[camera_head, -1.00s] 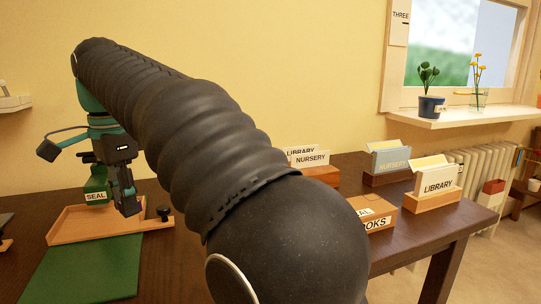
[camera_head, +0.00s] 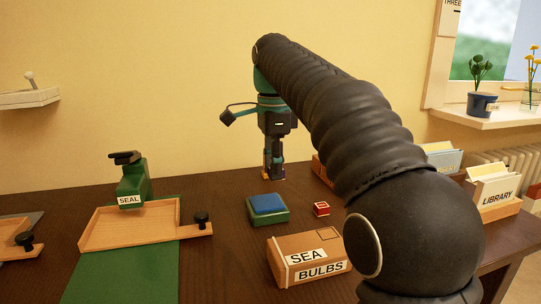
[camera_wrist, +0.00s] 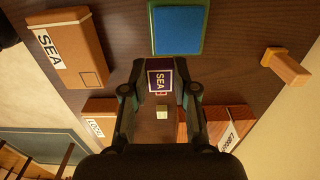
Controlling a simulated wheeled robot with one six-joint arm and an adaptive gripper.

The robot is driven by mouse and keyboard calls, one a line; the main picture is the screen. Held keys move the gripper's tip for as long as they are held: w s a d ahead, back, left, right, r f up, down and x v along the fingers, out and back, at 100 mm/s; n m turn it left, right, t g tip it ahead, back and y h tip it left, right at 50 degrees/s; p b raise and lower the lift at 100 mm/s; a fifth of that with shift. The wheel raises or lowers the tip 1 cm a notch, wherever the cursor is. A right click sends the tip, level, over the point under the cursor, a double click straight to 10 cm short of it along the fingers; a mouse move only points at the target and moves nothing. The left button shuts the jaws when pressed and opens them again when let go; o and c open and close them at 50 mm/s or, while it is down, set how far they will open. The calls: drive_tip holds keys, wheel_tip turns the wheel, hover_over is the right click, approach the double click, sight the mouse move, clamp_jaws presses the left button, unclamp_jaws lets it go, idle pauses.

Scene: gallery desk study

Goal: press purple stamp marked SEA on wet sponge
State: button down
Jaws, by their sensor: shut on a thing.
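The purple stamp marked SEA (camera_wrist: 159,79) is between the fingertips of my gripper (camera_wrist: 160,88) in the wrist view. My gripper (camera_head: 273,172) is shut on it and points down above the desk, behind and right of the sponge. In the head view I cannot make out the stamp at the fingertips. The blue wet sponge (camera_head: 268,203) lies in a green tray (camera_head: 269,219). The wrist view shows the sponge (camera_wrist: 178,30) at the top, apart from the stamp.
A cardboard box labelled SEA and BULBS (camera_head: 307,258) stands in front. A small red block (camera_head: 321,209) lies right of the sponge. A green SEAL press (camera_head: 131,182) stands over a wooden tray (camera_head: 103,229) at left.

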sight(264, 202)
drive_tip(key=shift+w+a+f, duration=0.25)
drive_tip(key=shift+w+a, duration=0.85)
drive_tip(key=shift+w, duration=0.05)
drive_tip(key=shift+f+b, duration=1.1)
drive_tip(key=shift+f, duration=1.85)
drive_tip(key=shift+f, duration=0.6)
wheel_tip(264, 202, up, 3)
drive_tip(key=p, duration=0.3)
drive_tip(key=shift+f, duration=0.1)
drive_tip(key=shift+r, duration=2.15)
